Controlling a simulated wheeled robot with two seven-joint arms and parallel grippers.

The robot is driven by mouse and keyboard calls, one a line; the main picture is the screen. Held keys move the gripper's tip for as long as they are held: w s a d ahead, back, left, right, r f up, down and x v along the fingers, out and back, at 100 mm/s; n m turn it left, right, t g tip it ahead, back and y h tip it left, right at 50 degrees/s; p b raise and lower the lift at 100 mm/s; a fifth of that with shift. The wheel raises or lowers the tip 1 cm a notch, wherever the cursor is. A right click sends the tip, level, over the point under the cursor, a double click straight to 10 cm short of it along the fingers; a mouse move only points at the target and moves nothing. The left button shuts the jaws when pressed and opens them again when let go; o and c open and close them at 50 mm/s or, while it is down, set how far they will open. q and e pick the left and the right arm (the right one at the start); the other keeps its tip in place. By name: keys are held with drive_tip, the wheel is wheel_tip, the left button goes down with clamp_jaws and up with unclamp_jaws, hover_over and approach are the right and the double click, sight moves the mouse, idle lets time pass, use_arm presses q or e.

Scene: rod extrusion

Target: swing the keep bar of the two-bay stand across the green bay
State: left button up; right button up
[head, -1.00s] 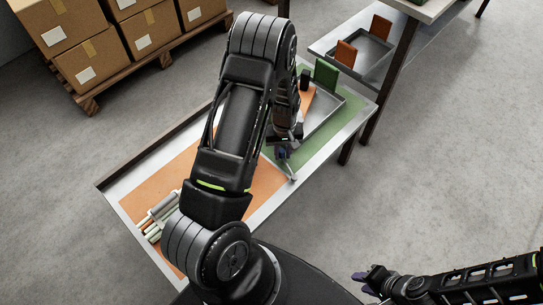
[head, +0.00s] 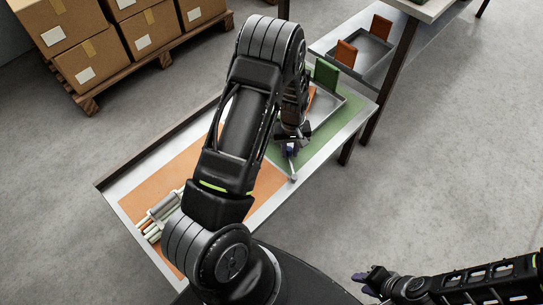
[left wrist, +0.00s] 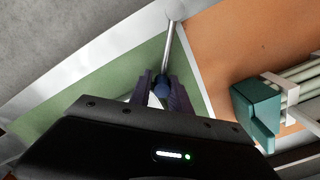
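The keep bar (left wrist: 169,48) is a thin metal rod. Its far end is at a round pivot on the pale border, and its near end has a dark blue knob (left wrist: 162,86). My left gripper (left wrist: 160,80) has its purple fingers on both sides of the knob and looks shut on it. In the head view the bar (head: 293,169) shows below my left gripper (head: 291,146), at the front edge of the green area (head: 312,145). The orange area (head: 150,188) lies to the left. My right gripper (head: 366,282) is open and empty, away from the table.
A grey tray (head: 341,113) and an upright green plate (head: 326,73) stand behind the bar. Pale rods (head: 160,213) lie on the orange area. The left wrist view shows a teal block (left wrist: 257,112) beside the rods. My left arm hides the table's middle.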

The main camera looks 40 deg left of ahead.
use_arm(q)
drive_tip(key=shift+w+d, duration=0.2)
drive_tip(key=shift+d, duration=0.05)
drive_tip(key=shift+w+d, duration=0.1)
idle(0.3)
drive_tip(key=shift+w+d, duration=0.45)
drive_tip(key=shift+d, duration=0.15)
drive_tip(key=shift+w+d, duration=0.35)
drive_tip(key=shift+d, duration=0.5)
drive_tip(key=shift+w+d, duration=0.25)
drive_tip(key=shift+d, duration=0.4)
idle(0.3)
